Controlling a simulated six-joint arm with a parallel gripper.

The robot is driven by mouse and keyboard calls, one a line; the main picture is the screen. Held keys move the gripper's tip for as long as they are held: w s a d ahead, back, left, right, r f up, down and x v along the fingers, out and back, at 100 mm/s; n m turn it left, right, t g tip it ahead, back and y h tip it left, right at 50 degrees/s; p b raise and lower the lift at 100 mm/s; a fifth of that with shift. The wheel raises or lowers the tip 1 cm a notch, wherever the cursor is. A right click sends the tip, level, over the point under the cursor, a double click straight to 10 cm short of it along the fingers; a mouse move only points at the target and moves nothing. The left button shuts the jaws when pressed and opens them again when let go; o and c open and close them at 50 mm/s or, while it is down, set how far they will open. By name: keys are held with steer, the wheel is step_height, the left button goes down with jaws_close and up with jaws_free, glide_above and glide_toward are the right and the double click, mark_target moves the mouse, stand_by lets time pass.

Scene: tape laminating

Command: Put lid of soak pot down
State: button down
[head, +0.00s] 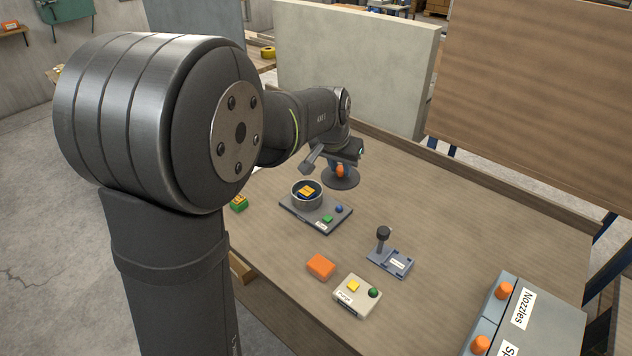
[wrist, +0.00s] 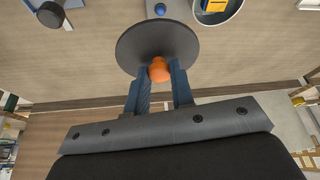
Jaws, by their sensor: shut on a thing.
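The soak pot lid (head: 343,182) is a dark round disc with an orange knob (head: 340,171). My gripper (wrist: 158,72) is shut on the knob, with one blue finger on each side. The lid (wrist: 150,35) is level, just behind and right of the soak pot in the head view. I cannot tell whether it touches the table. The pot also shows in the wrist view (wrist: 232,14), apart from the lid.
A grey stand with a black knob (head: 383,234), an orange block (head: 321,266), a pale button box (head: 350,303) and the Nozzles box (head: 522,305) stand nearer the front. A green block (head: 239,203) lies left of the pot. The table (head: 440,190) right of the lid is clear.

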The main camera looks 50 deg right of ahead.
steer(key=s+a+f, duration=0.3)
steer(key=a, duration=0.4)
steer(key=s+a+f, duration=0.2)
steer(key=s+a, duration=0.1)
steer(key=a, duration=0.4)
steer(key=w+f, duration=0.2)
steer(key=w, duration=0.1)
steer(key=w+f, duration=0.2)
steer(key=w, duration=0.2)
steer(key=w+a+f, duration=0.1)
steer(key=w+f, duration=0.2)
steer(key=w, duration=0.1)
steer(key=shift+w+f, duration=0.2)
steer(key=shift+f, duration=1.9)
steer(key=shift+f, duration=0.2)
steer(key=c, duration=1.2)
jaws_free()
steer(key=shift+c, duration=0.2)
steer(key=v, duration=1.2)
steer(key=shift+r, duration=0.2)
